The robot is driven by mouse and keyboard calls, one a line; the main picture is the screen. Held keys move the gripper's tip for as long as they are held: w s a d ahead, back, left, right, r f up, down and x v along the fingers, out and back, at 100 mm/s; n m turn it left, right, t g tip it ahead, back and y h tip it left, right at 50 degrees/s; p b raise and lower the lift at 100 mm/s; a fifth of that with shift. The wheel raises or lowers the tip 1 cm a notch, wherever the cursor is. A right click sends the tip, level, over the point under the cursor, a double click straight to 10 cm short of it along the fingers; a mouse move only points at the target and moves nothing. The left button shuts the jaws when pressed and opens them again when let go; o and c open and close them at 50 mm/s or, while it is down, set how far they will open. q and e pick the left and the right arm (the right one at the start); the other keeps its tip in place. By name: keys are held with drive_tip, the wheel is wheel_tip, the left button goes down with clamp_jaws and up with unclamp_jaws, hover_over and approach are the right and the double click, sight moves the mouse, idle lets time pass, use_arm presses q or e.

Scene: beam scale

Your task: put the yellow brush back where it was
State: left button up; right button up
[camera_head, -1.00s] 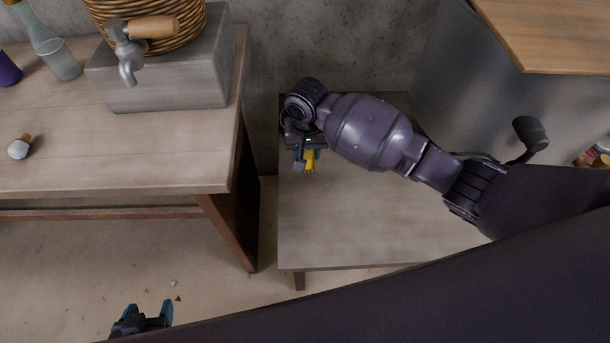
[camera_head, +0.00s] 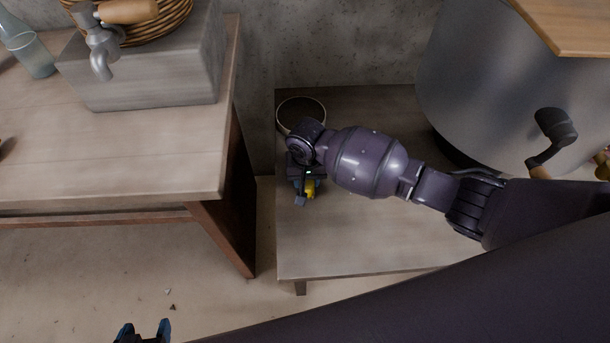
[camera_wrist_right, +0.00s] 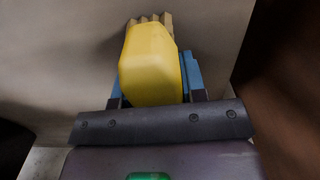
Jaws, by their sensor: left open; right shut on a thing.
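The yellow brush (camera_head: 310,188) is held in my right gripper (camera_head: 306,190), over the left part of the low wooden table (camera_head: 350,235). In the right wrist view the brush (camera_wrist_right: 151,65) shows its smooth yellow back, with tan bristles at its far end. Blue fingers of my right gripper (camera_wrist_right: 155,85) show beside and behind it. I cannot tell whether the brush touches the tabletop. My left gripper (camera_head: 143,332) is open and empty at the bottom edge of the head view, over the floor.
A round open container (camera_head: 301,112) stands on the low table just behind my right wrist. A large grey metal drum (camera_head: 480,90) stands at the right. A higher wooden table (camera_head: 120,150) at left holds a grey block (camera_head: 150,75) with a wicker basket. The low table's front is clear.

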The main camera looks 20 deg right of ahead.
use_arm(q)
drive_tip(key=shift+w+r, duration=0.25)
drive_tip(key=shift+r, duration=0.05)
use_arm(e)
drive_tip(key=shift+r, duration=0.15)
drive_tip(key=o, duration=0.8)
drive_tip(key=shift+o, duration=0.2)
use_arm(q)
drive_tip(key=shift+d+f, duration=0.1)
use_arm(e)
wheel_tip(320, 180, up, 7)
drive_tip(key=p, duration=0.2)
drive_tip(key=shift+w+p, duration=0.15)
drive_tip(key=shift+p, duration=0.2)
wheel_tip(320, 180, up, 4)
drive_tip(key=shift+f+p, duration=0.1)
drive_tip(key=shift+p, duration=0.55)
drive_tip(key=shift+r, duration=0.6)
use_arm(q)
wheel_tip(320, 180, up, 4)
drive_tip(key=shift+w+d+f+t, duration=0.1)
drive_tip(key=shift+t, duration=0.3)
